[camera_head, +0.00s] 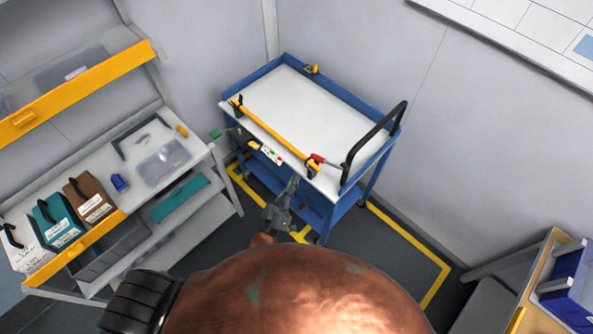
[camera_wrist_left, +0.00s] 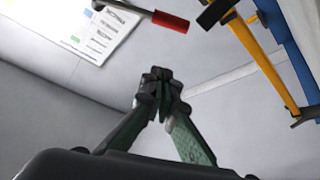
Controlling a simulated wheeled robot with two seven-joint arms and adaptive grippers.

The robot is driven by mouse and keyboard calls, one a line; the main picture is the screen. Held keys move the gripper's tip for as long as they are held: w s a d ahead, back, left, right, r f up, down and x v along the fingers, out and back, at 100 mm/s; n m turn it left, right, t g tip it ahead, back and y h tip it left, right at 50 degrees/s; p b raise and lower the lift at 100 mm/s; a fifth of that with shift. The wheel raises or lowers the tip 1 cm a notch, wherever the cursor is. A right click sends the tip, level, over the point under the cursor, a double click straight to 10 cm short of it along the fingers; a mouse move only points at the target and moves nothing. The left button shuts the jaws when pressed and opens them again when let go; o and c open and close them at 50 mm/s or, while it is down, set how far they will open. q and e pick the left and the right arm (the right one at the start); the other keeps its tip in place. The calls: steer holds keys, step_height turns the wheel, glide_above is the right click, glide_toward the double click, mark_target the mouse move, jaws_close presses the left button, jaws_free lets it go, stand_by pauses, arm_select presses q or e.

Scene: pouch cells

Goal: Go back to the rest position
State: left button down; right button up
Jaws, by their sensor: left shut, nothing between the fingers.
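My left gripper (camera_head: 279,211) shows in the head view in front of the blue cart, low in the middle of the picture. In the left wrist view its two fingers (camera_wrist_left: 161,95) meet at the tips, shut with nothing between them. A large copper-coloured part of my own arm fills the bottom middle of the head view and hides the floor there. My right gripper is not in view.
A blue cart (camera_head: 262,78) with a white top, yellow bar (camera_head: 277,135) and black handle (camera_head: 374,143) stands ahead. A shelf rack (camera_head: 140,200) with bins (camera_head: 91,198) is at left. A wooden table (camera_head: 537,285) with a blue crate is at lower right. Yellow-lined floor (camera_head: 410,235) is clear.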

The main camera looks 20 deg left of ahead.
arm_select(q)
steer(key=shift+f, duration=0.1)
steer(key=s+a+f+m+g+y, duration=0.15)
steer(key=s+f+g, duration=0.25)
steer(key=f, duration=0.8)
steer(key=s+a+f+m+g, duration=0.1)
steer(key=s+a+f+g, duration=0.2)
steer(key=f, duration=0.9)
steer(key=s+a+f+m+g+y, duration=0.1)
steer(key=s+a+f+g, duration=0.25)
steer(key=f, duration=0.85)
steer(key=s+a+f+g+y+b, duration=0.1)
steer(key=s+a+f+g, duration=0.2)
steer(key=s+f, duration=0.55)
steer(key=s+a+f+g+y, duration=0.1)
steer(key=s+a+f+g, duration=0.2)
steer(key=s+f, duration=0.55)
steer(key=s+a+f+g, duration=0.2)
steer(key=s, duration=0.8)
steer(key=s+a+f+m+g+y, duration=0.1)
steer(key=s+a+f+g, duration=0.1)
steer(key=s, duration=0.8)
steer(key=shift+s+a+g, duration=0.2)
steer(key=shift+a+g, duration=0.35)
steer(key=shift+g, duration=0.1)
